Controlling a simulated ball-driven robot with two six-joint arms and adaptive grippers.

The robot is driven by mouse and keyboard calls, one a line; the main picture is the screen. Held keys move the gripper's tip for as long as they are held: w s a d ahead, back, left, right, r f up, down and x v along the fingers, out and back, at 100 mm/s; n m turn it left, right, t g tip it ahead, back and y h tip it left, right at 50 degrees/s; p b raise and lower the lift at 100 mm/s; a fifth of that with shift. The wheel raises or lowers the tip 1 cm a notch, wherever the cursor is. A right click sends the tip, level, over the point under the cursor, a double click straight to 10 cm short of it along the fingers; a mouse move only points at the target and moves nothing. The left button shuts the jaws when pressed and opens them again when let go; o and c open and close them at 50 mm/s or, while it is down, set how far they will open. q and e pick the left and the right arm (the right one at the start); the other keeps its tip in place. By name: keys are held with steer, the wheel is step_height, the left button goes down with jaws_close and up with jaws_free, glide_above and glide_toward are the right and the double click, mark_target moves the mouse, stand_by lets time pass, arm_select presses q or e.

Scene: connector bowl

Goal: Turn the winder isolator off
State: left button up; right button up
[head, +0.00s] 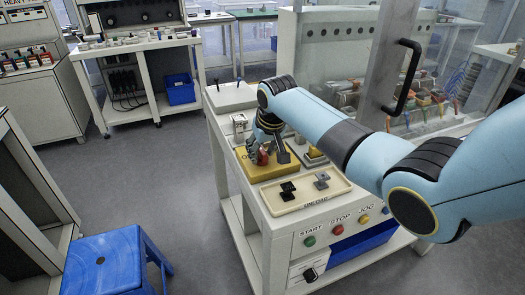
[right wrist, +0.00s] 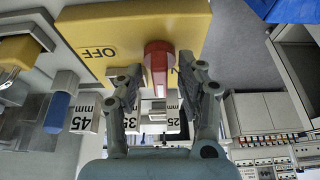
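The winder isolator is a yellow block (head: 260,170) on the white bench, with a red handle (head: 263,158) on it. In the right wrist view the yellow block (right wrist: 105,38) carries the word OFF on its left part, and a letter N shows partly behind the right finger. The red handle (right wrist: 157,62) runs up and down in that picture. My right gripper (head: 267,150) is over the block. Its fingers (right wrist: 160,84) are open, one on each side of the handle, with gaps visible in the wrist view. My left gripper is out of view.
A cream tray (head: 322,199) with two small dark parts lies in front of the isolator. Blocks marked in mm (right wrist: 82,118) stand near the fingers. A clear guard with a black handle (head: 404,78) rises behind my arm. A blue stool (head: 105,262) stands left.

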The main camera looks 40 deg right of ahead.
steer(key=shift+s, duration=0.1)
jaws_close()
